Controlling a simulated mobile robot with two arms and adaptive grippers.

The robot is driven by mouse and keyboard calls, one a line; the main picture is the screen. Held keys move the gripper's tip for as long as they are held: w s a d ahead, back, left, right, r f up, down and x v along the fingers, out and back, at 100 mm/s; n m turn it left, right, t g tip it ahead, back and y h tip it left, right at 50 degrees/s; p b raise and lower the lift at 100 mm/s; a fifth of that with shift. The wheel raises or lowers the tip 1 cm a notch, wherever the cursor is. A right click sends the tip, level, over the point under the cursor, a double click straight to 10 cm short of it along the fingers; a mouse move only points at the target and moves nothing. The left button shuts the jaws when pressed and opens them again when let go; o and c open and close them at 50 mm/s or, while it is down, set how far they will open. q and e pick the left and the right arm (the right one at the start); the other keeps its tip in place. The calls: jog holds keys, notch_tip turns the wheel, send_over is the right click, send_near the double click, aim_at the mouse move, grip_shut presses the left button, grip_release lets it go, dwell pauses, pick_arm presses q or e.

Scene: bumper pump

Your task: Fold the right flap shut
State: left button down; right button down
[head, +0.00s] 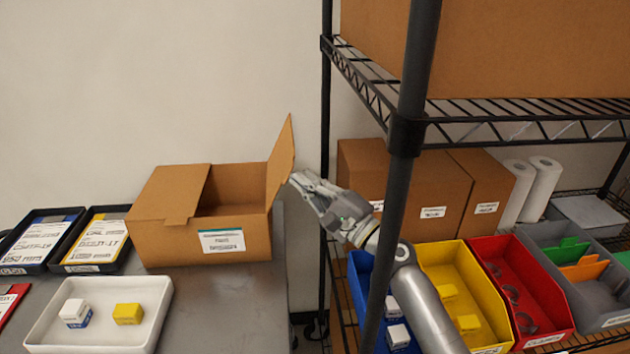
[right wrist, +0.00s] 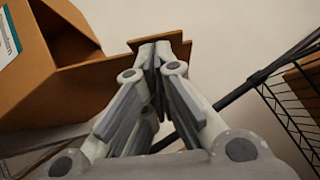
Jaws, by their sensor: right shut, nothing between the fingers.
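An open cardboard box (head: 190,240) with a white label stands on the grey table. Its left flap (head: 170,194) lies folded inward over the left part of the opening. Its right flap (head: 281,160) stands up, tilted slightly outward to the right. My right gripper (head: 295,178) is shut and empty, with its fingertips at the outer side of the right flap, touching or very close. In the right wrist view the shut fingertips (right wrist: 155,50) overlap the flap (right wrist: 182,47), and the box (right wrist: 45,75) is at the left. My left gripper is not in view.
A white tray (head: 97,338) with small white and yellow boxes sits in front of the box. Black trays (head: 66,262) stand left of it. A wire shelf with a dark post (head: 408,120), coloured bins (head: 455,262) and cartons (head: 425,180) is at the right, close to my right arm.

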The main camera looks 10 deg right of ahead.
aim_at(288, 175)
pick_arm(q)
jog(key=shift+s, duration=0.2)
